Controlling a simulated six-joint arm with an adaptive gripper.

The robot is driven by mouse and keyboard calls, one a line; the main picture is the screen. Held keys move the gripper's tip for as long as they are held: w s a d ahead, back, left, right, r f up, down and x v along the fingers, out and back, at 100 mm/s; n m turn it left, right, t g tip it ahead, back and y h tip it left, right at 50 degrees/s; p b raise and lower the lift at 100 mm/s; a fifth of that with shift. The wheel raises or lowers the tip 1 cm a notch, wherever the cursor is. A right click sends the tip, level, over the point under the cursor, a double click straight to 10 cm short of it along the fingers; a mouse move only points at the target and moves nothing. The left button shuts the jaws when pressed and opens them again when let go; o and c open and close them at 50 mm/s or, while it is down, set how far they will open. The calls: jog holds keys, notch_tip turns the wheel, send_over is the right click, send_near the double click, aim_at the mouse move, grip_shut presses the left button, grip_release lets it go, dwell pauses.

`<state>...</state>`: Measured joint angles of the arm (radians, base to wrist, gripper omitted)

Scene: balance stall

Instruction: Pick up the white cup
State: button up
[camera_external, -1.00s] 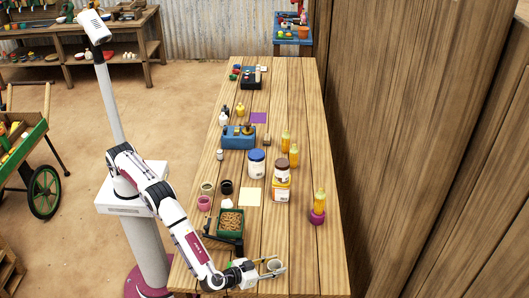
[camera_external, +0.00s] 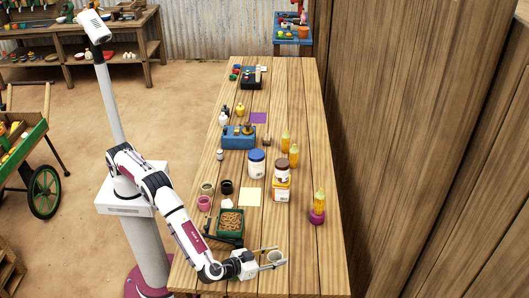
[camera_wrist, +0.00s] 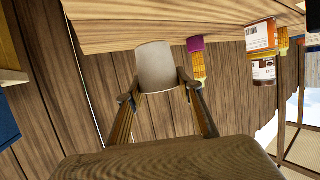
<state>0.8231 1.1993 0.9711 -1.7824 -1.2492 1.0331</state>
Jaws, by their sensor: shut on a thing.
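The white cup (camera_wrist: 157,66), plain and greyish white, sits between the two fingertips of my gripper (camera_wrist: 156,92) in the wrist view. The fingers are closed on its sides. In the outside view the cup (camera_external: 275,257) is at the near end of the table, with my gripper (camera_external: 277,257) reaching it from the left. The cup looks upright there. The wrist picture is upside down, and the cup overlaps the table edge in it. I cannot tell for sure how far the cup is above the wood.
A green tray of brown rings (camera_external: 231,222) stands just behind my gripper. The near right of the table is clear.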

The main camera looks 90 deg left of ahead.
jog(key=shift+r, duration=2.1)
